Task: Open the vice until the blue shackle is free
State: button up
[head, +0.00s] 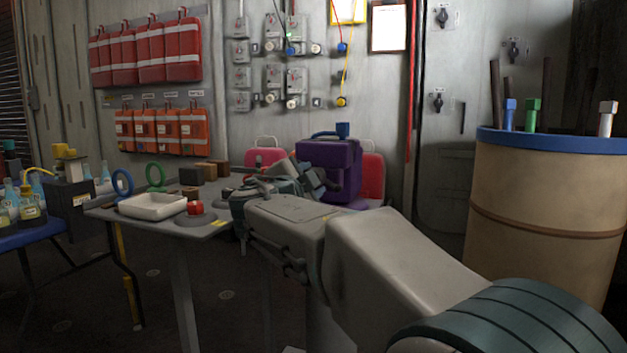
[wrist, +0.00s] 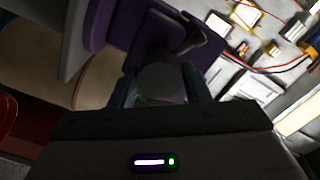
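My gripper (head: 308,178) is over the right end of the grey table, partly hidden by my own arm. In the wrist view, my gripper's two dark fingers (wrist: 160,92) stand on either side of a round grey knob-like end (wrist: 160,78), likely part of the vice. The image is too dark to tell whether they press on it. A dark bar (wrist: 195,38) shows just beyond it. The vice's jaws are not clearly seen, and I cannot make out the blue shackle in either view.
The grey table (head: 205,234) holds a white tray (head: 153,206), a red button-like thing (head: 195,208), a green ring (head: 155,174) and a blue ring (head: 122,182). A purple case (head: 345,165) stands close behind my gripper. A large tan drum (head: 540,200) is at right.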

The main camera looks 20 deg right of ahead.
jog(key=c, duration=0.7)
jog(key=shift+s+n+p, duration=0.1)
jog(key=shift+n+p, duration=0.25)
jog(key=shift+n, duration=7.15)
jog(key=shift+a, duration=0.1)
jog(key=shift+s+n+p, duration=0.1)
jog(key=shift+n+p, duration=2.9)
jog(key=shift+n, duration=4.5)
